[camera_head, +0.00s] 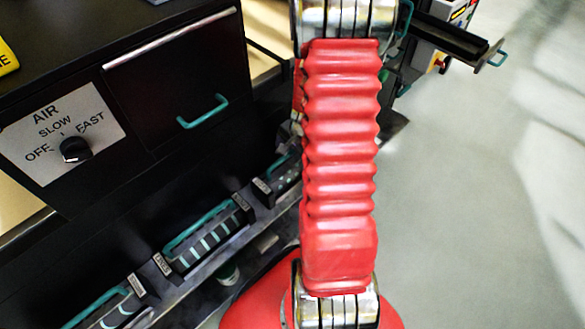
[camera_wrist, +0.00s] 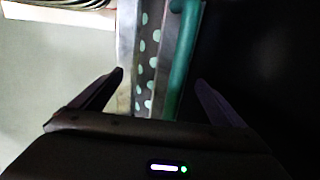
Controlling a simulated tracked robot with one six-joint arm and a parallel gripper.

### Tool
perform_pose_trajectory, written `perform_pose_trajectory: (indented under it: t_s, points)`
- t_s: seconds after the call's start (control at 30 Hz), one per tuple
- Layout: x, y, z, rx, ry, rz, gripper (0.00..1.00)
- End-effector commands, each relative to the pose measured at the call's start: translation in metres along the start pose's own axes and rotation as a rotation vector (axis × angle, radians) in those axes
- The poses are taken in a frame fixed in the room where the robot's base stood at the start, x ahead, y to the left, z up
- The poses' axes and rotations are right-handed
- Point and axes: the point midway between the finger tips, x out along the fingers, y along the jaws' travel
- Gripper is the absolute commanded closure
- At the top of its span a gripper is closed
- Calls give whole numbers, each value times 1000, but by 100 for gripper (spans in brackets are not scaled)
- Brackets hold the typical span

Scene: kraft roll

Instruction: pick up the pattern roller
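Several dark pattern rollers with teal handles lie in a row along the low ledge of the black machine. In the head view, a striped one (camera_head: 205,240) is in the middle, another (camera_head: 118,312) is at the lower left, and a dotted one (camera_head: 287,184) is partly hidden by my red arm. In the wrist view, the dotted pattern roller (camera_wrist: 145,62) and its teal handle (camera_wrist: 180,55) lie between the fingertips of my gripper (camera_wrist: 160,76). The gripper is open, its fingers apart from the handle. My gripper is hidden in the head view.
The black machine (camera_head: 140,60) has an air knob (camera_head: 75,149) and a panel with a teal handle (camera_head: 203,111). Small label plates stand between the roller places. Pale floor (camera_head: 480,200) is clear on the right. A dark tray-like part (camera_head: 450,35) juts out at the upper right.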

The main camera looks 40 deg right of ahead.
Motion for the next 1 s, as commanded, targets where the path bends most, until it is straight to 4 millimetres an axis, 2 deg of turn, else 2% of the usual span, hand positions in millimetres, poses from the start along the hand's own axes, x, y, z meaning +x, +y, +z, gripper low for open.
perform_pose_trajectory:
  t_s: [0.07, 1.0]
  points:
    - [0, 0, 0, 0, 0, 0, 12]
    - [0, 0, 0, 0, 0, 0, 79]
